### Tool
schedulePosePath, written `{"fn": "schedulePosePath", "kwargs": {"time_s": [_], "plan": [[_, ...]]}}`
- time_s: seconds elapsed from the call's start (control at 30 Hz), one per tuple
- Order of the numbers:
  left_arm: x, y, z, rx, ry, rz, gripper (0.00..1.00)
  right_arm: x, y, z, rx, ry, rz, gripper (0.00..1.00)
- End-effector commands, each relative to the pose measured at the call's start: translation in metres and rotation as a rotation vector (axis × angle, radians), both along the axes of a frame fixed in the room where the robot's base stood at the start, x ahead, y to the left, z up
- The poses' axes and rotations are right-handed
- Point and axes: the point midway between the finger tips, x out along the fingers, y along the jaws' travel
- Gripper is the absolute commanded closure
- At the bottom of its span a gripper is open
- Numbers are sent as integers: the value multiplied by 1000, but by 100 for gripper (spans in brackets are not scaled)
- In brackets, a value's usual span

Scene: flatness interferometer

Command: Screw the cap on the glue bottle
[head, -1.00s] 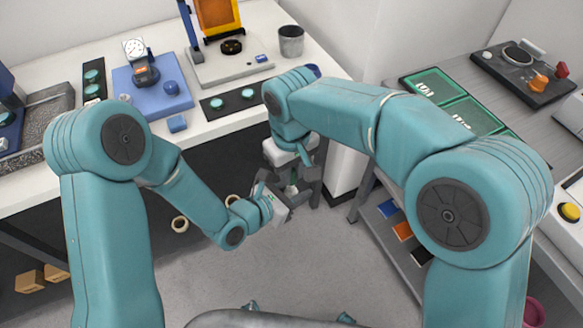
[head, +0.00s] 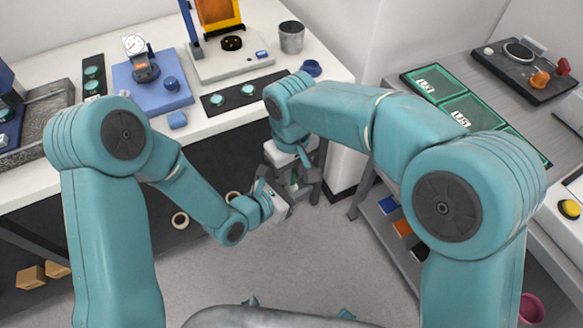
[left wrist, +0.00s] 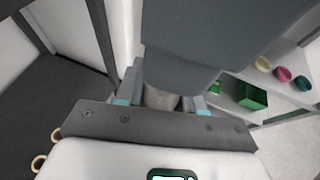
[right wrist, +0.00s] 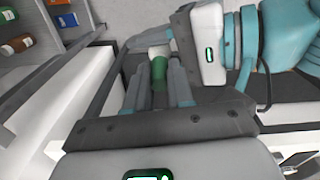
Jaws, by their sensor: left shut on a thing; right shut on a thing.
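My two grippers meet low in front of the bench, in the middle of the head view. My right gripper (head: 294,176) reaches down from above. In the right wrist view its fingers close around a green piece (right wrist: 160,74), which looks to be the cap. A white end (right wrist: 157,51), seemingly the glue bottle, shows just beyond it, in line with the green. My left gripper (head: 290,196) comes in from the side and is shut on the bottle, a pale grey cylinder (left wrist: 160,97) in the left wrist view. The fingers hide most of both, so I cannot tell how far the cap is on.
The white bench (head: 215,130) behind holds a blue gauge stand (head: 150,95), an optical instrument (head: 230,65) and a grey cup (head: 291,37). A grey table (head: 470,75) with green trays (head: 437,82) stands right, with a shelf below. The floor (head: 230,275) under the grippers is clear.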

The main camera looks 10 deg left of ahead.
Motion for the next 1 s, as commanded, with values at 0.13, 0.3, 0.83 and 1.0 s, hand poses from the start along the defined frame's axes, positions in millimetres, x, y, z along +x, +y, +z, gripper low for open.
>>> {"fn": "schedulePosePath", "kwargs": {"time_s": [0.13, 0.3, 0.83, 1.0], "plan": [[0, 0, 0, 0, 0, 0, 100, 0, 0, -3, -1, 1, 0, 100], [0, 0, 1, -1, -2, 0, 100, -1, 0, -7, -2, 2, 0, 100], [2, -1, 4, -2, -16, -5, 100, -2, 0, -14, -6, 7, 4, 100], [2, -2, 5, -1, -18, -6, 100, -2, 0, -14, -7, 7, 4, 100]]}}
